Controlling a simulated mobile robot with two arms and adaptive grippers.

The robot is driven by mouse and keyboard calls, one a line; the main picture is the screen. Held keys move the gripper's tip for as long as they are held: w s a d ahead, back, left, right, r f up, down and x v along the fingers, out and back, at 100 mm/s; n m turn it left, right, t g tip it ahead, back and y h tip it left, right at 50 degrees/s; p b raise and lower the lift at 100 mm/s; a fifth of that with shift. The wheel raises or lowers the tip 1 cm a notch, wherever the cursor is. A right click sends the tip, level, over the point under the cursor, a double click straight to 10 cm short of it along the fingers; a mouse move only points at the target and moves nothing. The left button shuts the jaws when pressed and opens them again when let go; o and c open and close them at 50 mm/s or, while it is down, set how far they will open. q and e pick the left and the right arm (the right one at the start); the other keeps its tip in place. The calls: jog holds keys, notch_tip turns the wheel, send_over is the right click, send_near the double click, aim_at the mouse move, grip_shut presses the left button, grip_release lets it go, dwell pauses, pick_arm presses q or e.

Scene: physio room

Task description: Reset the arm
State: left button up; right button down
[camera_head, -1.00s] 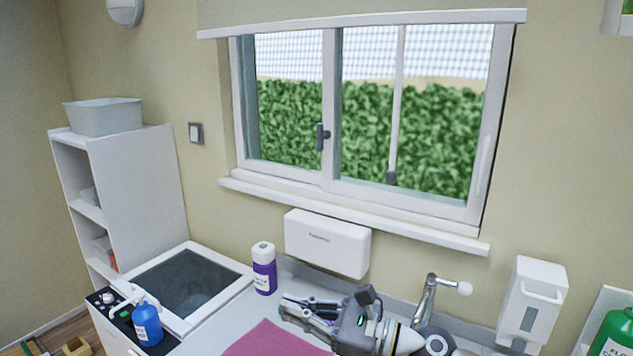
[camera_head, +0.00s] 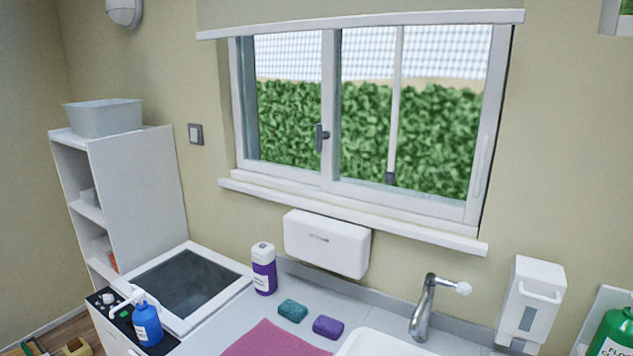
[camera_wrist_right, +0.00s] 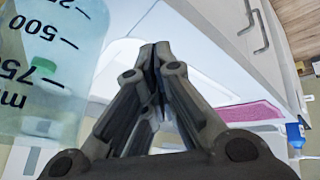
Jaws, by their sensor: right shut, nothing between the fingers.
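My right gripper (camera_wrist_right: 155,62) shows in the right wrist view with its dark fingers together and nothing between them. My left gripper is not in view.
On the counter stand a purple-labelled bottle (camera_head: 264,270), a teal sponge (camera_head: 293,310), a purple sponge (camera_head: 328,327) and a pink cloth (camera_head: 270,342). A blue pump bottle (camera_head: 147,323) is at the left, a tap (camera_head: 424,308) at the right. A measuring bottle (camera_wrist_right: 50,75) is close beside the gripper.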

jog(key=s+f+m+g, duration=0.2)
jog(key=s, duration=0.5)
notch_tip(320, 180, down, 32)
jog(key=s+g+b, duration=0.2)
jog(key=s+b, duration=0.1)
jog(key=b, duration=0.1)
jog(key=s+d+f+g+b, duration=0.1)
jog(key=s+d+f+b, duration=0.2)
jog(key=s+f, duration=1.2)
notch_tip(320, 180, down, 2)
jog(key=shift+s+f, duration=0.15)
jog(key=shift+s, duration=0.15)
